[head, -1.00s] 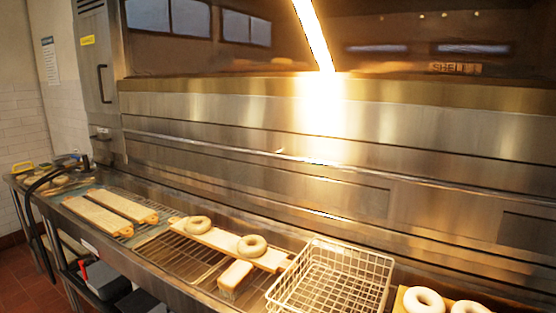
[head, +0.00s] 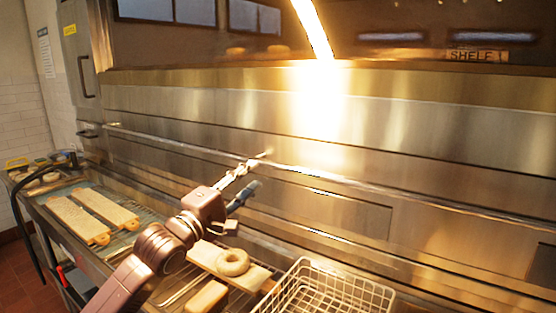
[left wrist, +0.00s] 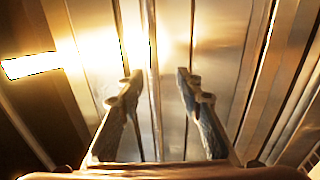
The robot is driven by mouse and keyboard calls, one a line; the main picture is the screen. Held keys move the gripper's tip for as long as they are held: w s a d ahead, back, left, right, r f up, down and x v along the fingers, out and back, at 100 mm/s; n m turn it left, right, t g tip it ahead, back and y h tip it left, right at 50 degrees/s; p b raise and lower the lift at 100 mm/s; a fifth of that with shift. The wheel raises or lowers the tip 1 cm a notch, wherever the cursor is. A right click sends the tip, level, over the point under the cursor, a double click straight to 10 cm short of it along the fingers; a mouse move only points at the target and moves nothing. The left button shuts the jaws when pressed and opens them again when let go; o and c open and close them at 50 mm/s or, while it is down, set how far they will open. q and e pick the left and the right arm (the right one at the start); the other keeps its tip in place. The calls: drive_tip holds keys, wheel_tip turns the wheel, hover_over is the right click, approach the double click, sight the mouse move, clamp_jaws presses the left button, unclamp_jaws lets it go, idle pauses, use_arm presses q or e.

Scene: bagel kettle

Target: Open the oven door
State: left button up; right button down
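The oven is the wide steel front with a dark glass window (head: 400,45) above and a long horizontal bar (head: 400,186) running across below it. The glass front looks closed. My left gripper (head: 258,171) is open at the bar, one fingertip above and one below it in the head view. In the left wrist view the two fingers (left wrist: 157,78) stand apart, with the bar (left wrist: 151,40) running lengthwise between them. Nothing is gripped, and I cannot tell whether a finger touches the bar. My right gripper is not in view.
A wire basket (head: 330,290) stands on the counter below. More long boards (head: 75,220) lie at the left. A bright light glares on the steel.

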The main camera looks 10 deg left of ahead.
sight(261, 164)
use_arm(q)
drive_tip(key=shift+s+a+r+p, duration=0.1)
drive_tip(key=shift+s+r+p, duration=0.05)
drive_tip(key=shift+r, duration=0.3)
drive_tip(key=shift+s+a+r+p, duration=0.1)
drive_tip(key=shift+r+p, duration=0.05)
drive_tip(key=shift+r, duration=0.25)
drive_tip(key=x, duration=0.1)
drive_tip(key=p+x, duration=0.1)
drive_tip(key=x, duration=0.3)
drive_tip(key=shift+w+d+f, duration=0.15)
drive_tip(key=shift+w+f, duration=0.05)
drive_tip(key=shift+f, duration=0.1)
drive_tip(key=shift+w+d+p, duration=0.1)
drive_tip(key=shift+w+p, duration=0.2)
drive_tip(key=shift+w+r, duration=0.1)
drive_tip(key=shift+r, duration=0.1)
drive_tip(key=shift+w+d+f, duration=0.1)
drive_tip(key=shift+w, duration=0.05)
clamp_jaws()
